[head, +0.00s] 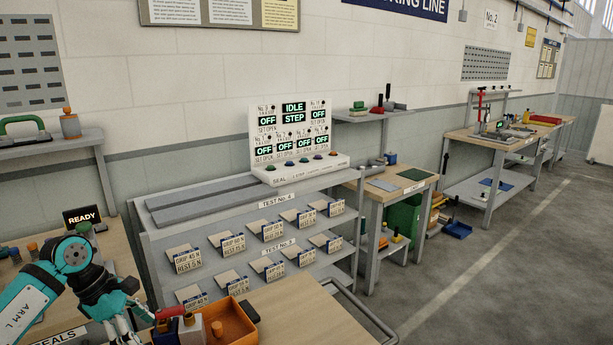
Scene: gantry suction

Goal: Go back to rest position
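My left arm, teal and marked ARM L, comes in at the lower left. My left gripper (135,322) is low over the near bench, beside a red-handled tool and an orange tray (236,322). Its fingers are small, partly cut by the bottom edge and crowded against the things behind, so I cannot tell if they are open or hold anything. My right gripper and arm are out of view.
A grey test bench (140,235) with labelled cards and an OFF panel (292,130) stands ahead. A READY sign (82,217) is at left. Wooden workbenches (385,183) line the wall at right. The grey floor (500,270) at right is clear.

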